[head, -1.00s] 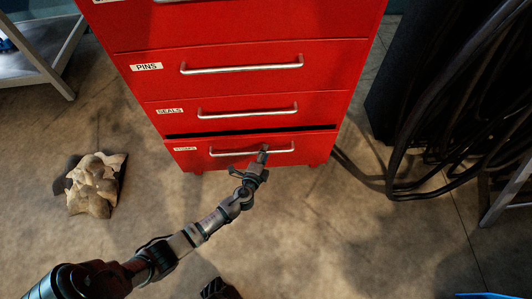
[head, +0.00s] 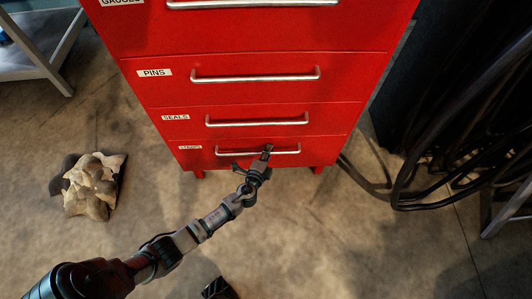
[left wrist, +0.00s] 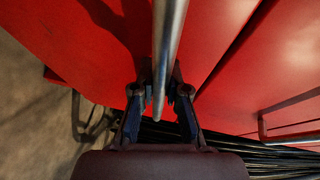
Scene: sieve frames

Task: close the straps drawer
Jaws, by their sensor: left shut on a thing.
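The straps drawer (head: 196,158) is the lowest drawer of the red cabinet, with a small white label at its left. In the head view its front looks flush with the cabinet, with no dark gap above it. My left gripper (head: 265,158) is at the right part of its silver bar handle (head: 235,153). In the left wrist view, the handle (left wrist: 168,45) runs between the two dark fingers of my left gripper (left wrist: 160,98), which are shut on it.
Above are the seals drawer (head: 190,125) and pins drawer (head: 165,90), both shut. Black cables (head: 410,180) hang and lie at the right. A crumpled beige and grey heap (head: 88,185) lies on the floor at left. The floor in front is largely clear.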

